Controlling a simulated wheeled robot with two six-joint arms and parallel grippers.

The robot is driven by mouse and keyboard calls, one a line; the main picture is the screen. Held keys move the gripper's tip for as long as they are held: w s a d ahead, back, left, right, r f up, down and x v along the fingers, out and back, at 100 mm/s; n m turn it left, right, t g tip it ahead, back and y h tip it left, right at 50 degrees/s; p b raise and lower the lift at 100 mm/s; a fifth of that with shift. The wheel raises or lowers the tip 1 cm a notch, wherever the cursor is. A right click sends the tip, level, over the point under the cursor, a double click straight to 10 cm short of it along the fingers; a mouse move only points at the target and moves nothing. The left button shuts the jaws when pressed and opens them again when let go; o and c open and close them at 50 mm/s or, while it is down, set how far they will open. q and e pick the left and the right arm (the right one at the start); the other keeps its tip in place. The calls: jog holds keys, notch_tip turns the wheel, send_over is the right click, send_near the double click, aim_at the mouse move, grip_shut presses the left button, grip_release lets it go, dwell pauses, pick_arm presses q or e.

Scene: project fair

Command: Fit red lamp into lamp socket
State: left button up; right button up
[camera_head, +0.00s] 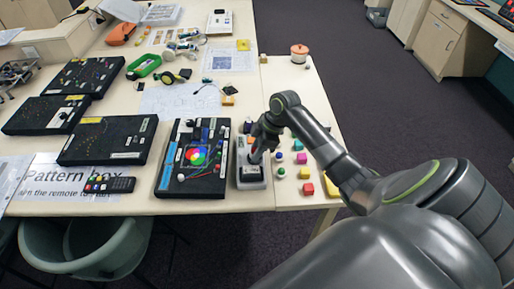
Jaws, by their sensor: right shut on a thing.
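My right gripper (257,154) reaches in from the right, pointing down over a small grey box with a dark top (250,183) near the table's front edge. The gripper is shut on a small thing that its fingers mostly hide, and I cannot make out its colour. The grey box may be the lamp socket, but its opening is hidden under the gripper. I cannot tell whether the held thing touches the box. No red lamp can be picked out for certain. My left gripper is not in view.
A black board with a colour wheel (172,182) lies just left of the grey box. A remote (122,185) and more black boards (86,75) lie further left.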

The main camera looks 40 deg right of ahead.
jog(key=shift+f+b, duration=0.3)
jog(key=shift+f, duration=0.25)
dwell(0.4)
jog(key=o, duration=0.9)
jog(key=shift+o, duration=0.6)
jog(key=shift+f, duration=0.1)
jog(key=shift+o, duration=0.4)
jog(key=shift+o, duration=0.8)
jog(key=shift+f, duration=0.1)
jog(key=shift+s, duration=0.1)
jog(key=shift+c, duration=0.5)
